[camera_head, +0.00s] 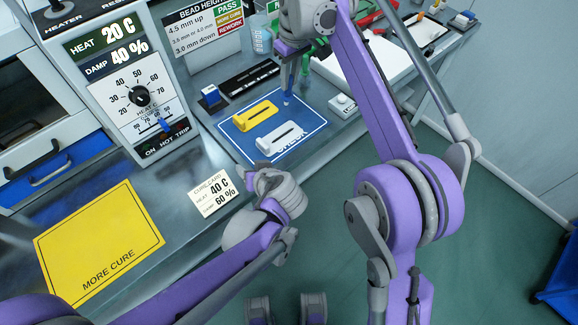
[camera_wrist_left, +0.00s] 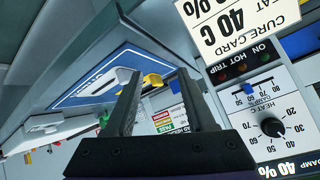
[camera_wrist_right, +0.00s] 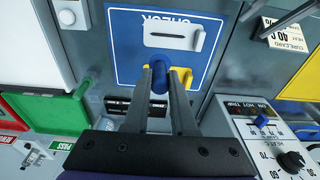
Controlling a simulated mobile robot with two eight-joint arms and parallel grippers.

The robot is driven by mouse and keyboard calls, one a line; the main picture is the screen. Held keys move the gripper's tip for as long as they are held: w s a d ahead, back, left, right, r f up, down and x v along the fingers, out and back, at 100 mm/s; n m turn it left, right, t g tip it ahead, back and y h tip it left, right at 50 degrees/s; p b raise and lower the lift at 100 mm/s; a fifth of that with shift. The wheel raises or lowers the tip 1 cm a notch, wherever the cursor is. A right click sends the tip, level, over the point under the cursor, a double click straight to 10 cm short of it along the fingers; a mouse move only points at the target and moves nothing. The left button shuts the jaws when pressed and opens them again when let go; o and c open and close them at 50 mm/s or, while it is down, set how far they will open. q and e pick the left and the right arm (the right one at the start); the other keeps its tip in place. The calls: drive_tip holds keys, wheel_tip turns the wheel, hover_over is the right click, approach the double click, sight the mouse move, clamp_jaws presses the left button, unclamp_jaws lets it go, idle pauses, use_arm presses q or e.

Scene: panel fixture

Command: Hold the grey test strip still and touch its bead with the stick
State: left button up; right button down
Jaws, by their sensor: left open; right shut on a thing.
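A yellow strip (camera_head: 256,115) lies beside the grey one on the mat. The cure card (camera_head: 213,191), yellow MORE CURE mat (camera_head: 98,243) and heater box (camera_head: 128,80) are to the left. A small white button box (camera_head: 342,105) stands right of the mat.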

sight(268, 150)
use_arm(q)
drive_tip(key=w+d, duration=0.1)
drive_tip(key=d+f+n+t+y, duration=0.1)
drive_tip(key=d, duration=0.1)
drive_tip(key=w+d+f+n+y, duration=0.1)
drive_tip(key=shift+w+d+t, duration=0.25)
drive_tip(key=shift+w+t, duration=0.05)
drive_tip(key=shift+w, duration=0.05)
drive_tip(key=d+n, duration=0.1)
drive_tip(key=d+f+n+t+y, duration=0.1)
drive_tip(key=d, duration=0.1)
drive_tip(key=d+f+n+t+y, duration=0.1)
drive_tip(key=shift+s+d, duration=0.15)
drive_tip(key=shift+d, duration=0.15)
drive_tip(key=shift+s+d+f+n+t+y, duration=0.1)
drive_tip(key=shift+s+d+n+t+y, duration=0.1)
drive_tip(key=shift+d+n+t+y, duration=0.25)
drive_tip(key=shift+n, duration=0.25)
drive_tip(key=x, duration=1.2)
drive_tip(key=shift+s+a+f, duration=0.1)
drive_tip(key=shift+a, duration=0.05)
clamp_jaws()
use_arm(e)
drive_tip(key=shift+g+h, duration=0.4)
drive_tip(key=shift+g, duration=0.2)
drive_tip(key=f, duration=0.5)
drive_tip(key=shift+w+a+f, duration=0.2)
drive_tip(key=shift+w+a, duration=0.05)
drive_tip(key=shift+w, duration=0.05)
drive_tip(key=shift+f, duration=2.85)
